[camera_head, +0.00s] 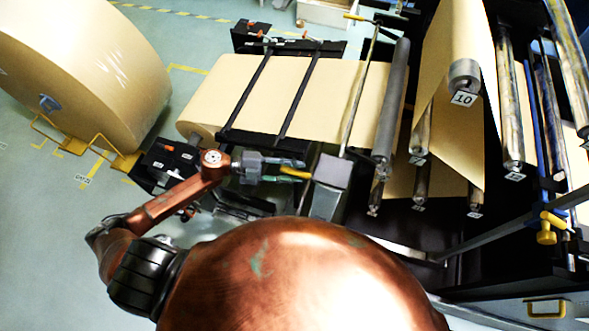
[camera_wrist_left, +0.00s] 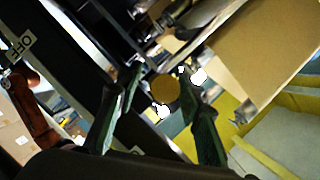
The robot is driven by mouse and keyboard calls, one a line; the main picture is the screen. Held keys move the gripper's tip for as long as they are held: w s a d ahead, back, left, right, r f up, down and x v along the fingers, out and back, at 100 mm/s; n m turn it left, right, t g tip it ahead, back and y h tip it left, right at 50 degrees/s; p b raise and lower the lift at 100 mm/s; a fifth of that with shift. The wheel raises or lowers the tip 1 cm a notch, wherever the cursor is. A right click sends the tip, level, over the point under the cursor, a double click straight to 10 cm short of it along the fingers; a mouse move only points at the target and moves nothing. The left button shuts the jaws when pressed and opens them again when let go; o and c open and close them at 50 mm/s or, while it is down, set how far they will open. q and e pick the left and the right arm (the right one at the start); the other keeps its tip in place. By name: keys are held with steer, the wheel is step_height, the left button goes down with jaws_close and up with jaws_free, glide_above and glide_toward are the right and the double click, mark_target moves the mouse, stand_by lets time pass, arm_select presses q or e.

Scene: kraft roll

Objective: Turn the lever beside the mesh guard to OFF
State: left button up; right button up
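A lever with a yellow handle (camera_head: 295,173) sticks out to the left beside a grey box (camera_head: 333,172) in the head view. My left gripper (camera_head: 303,170) reaches in from the left at the handle. In the left wrist view, the round yellow handle end (camera_wrist_left: 165,89) shows between the two fingers of my left gripper (camera_wrist_left: 160,73). The fingers are apart, with visible gaps beside the handle; I cannot tell whether either touches it. A white label (camera_wrist_left: 20,44) that seems to read OFF lies at the left there. I cannot make out the mesh guard. My right gripper is out of view.
A large kraft roll (camera_head: 85,70) stands at the left on the green floor. Kraft web (camera_head: 335,95) runs over rollers (camera_head: 391,100) behind the lever. Another yellow-handled lever (camera_head: 546,232) is at the right. Dark machine frames crowd the gripper's surroundings.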

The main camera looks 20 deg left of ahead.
arm_select(q)
jaws_close()
stand_by(0.4)
stand_by(0.4)
